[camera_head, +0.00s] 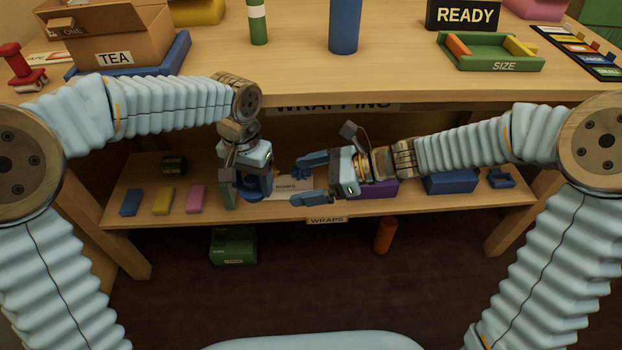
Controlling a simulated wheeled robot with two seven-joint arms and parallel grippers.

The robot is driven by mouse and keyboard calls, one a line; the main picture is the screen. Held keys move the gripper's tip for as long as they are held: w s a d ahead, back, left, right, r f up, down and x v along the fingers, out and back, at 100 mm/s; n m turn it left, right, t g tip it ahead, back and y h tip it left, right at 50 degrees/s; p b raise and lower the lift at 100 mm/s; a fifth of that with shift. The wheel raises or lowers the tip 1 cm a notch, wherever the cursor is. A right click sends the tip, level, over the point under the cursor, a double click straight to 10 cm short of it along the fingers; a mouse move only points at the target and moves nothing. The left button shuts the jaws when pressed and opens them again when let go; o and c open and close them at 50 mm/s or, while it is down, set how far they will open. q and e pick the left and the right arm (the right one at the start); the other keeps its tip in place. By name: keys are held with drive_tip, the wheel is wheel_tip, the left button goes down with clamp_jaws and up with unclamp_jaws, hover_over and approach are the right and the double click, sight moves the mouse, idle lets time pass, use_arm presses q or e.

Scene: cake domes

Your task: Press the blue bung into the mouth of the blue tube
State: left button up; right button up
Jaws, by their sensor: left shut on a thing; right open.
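A blue upright cylinder, which looks like the blue tube (344,28), stands on the worktop at the back; its top is cut off by the picture's edge. My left gripper (245,198) points down at the lower shelf and is shut on a small blue thing (259,187). That thing is partly hidden by the fingers, and I cannot tell for sure that it is the bung. My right gripper (297,183) is open and empty over the shelf, its fingers pointing left towards the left gripper.
The worktop edge overhangs the lower shelf (428,202). Blue, yellow and pink blocks (163,201) lie at the shelf's left; purple (379,189) and blue boxes (450,183) lie at its right. The worktop holds a TEA carton (115,40), a green cylinder (257,22) and a SIZE tray (480,62).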

sight(259, 187)
drive_tip(key=x, duration=1.1)
drive_tip(key=shift+s+a+f, duration=0.1)
drive_tip(key=shift+f, duration=0.1)
drive_tip(key=c, duration=1)
use_arm(q)
drive_tip(key=o, duration=1.2)
use_arm(e)
drive_tip(key=shift+c, duration=0.3)
use_arm(q)
drive_tip(key=shift+o, duration=0.2)
drive_tip(key=shift+d, duration=0.1)
